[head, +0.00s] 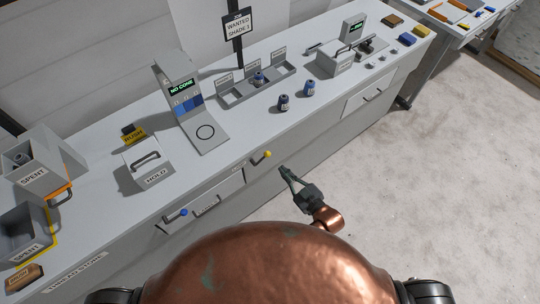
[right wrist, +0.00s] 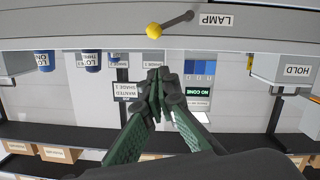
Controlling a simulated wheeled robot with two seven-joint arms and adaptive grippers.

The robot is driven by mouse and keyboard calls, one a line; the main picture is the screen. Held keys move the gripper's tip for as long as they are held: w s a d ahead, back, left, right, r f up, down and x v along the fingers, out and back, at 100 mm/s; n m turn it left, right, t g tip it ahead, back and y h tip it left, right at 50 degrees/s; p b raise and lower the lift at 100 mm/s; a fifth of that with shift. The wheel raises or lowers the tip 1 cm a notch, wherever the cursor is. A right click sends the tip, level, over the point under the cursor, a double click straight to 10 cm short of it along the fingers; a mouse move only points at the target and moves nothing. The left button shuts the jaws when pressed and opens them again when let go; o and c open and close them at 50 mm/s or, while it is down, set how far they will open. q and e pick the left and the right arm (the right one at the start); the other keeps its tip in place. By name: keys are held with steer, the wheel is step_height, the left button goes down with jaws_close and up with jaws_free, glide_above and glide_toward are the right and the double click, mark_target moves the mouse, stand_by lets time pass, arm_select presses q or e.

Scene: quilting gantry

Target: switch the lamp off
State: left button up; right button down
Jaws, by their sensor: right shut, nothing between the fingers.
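The lamp lever, a dark rod with a yellow ball knob (head: 267,154), sticks out from the front face of the counter. In the right wrist view, which shows the scene upside down, the knob (right wrist: 154,30) is at the top, beside the word LAMP (right wrist: 216,20). My right gripper (head: 283,171) is in front of the counter, a little right of and below the knob in the head view. It is shut and empty, its green fingers (right wrist: 159,76) together and apart from the knob. No lamp is recognisable. My left gripper is out of view.
A second lever with a blue knob (head: 184,212) is on the counter front to the left, near drawer handles. On the counter (head: 225,133) stand a NO CONE stand (head: 180,92), a HOLD box (head: 149,166), two dark spools and a divided tray. Open floor (head: 390,180) lies at the right.

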steer(key=shift+a+r, duration=0.2)
steer(key=shift+r, duration=0.3)
steer(key=shift+a+r, duration=0.15)
steer(key=shift+r, duration=0.35)
glide_above(269, 155)
steer(key=s, duration=0.3)
steer(key=f, duration=0.2)
steer(key=w+f, duration=0.1)
steer(key=f, duration=0.1)
steer(key=shift+w+d+f, duration=0.1)
steer(key=shift+f, duration=0.5)
